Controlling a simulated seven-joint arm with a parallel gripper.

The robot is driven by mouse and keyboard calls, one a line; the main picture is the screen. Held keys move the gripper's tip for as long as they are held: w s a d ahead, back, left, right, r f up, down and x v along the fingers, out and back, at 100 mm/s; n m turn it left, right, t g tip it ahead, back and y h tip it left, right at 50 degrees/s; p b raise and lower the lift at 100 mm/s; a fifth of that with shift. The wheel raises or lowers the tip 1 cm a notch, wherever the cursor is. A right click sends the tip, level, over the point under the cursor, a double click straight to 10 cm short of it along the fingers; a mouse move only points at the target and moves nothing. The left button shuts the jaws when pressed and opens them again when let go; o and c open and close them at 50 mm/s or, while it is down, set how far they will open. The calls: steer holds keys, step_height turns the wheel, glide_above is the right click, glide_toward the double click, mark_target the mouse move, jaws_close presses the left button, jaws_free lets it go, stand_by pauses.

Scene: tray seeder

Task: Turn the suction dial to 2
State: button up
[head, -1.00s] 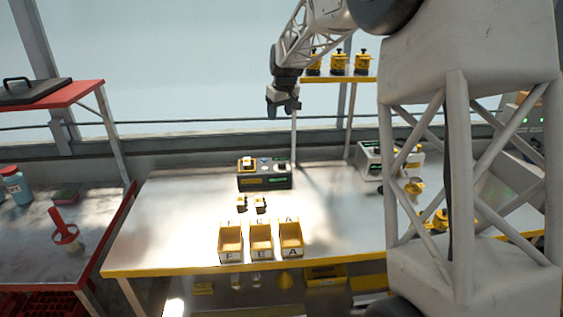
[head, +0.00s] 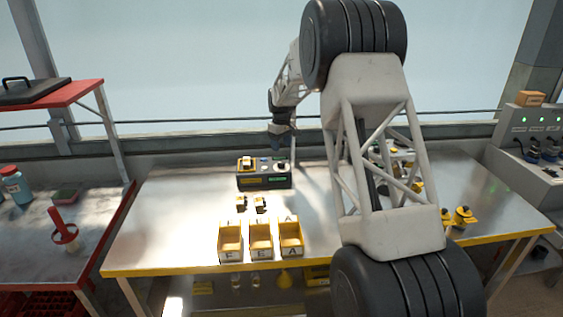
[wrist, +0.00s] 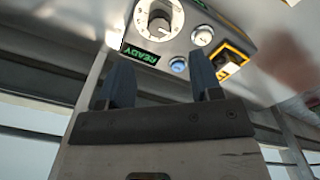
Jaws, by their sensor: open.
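In the head view my gripper (head: 281,146) hangs just above the unit's right part.
Two small black-and-yellow pieces and three yellow bins (head: 261,253) stand in front. A power unit (head: 530,150) is at right.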

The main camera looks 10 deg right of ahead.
mark_target(282, 162)
steer(key=shift+f, duration=0.25)
steer(key=shift+f, duration=3.9)
steer(key=c, duration=0.9)
steer(key=shift+c, duration=0.2)
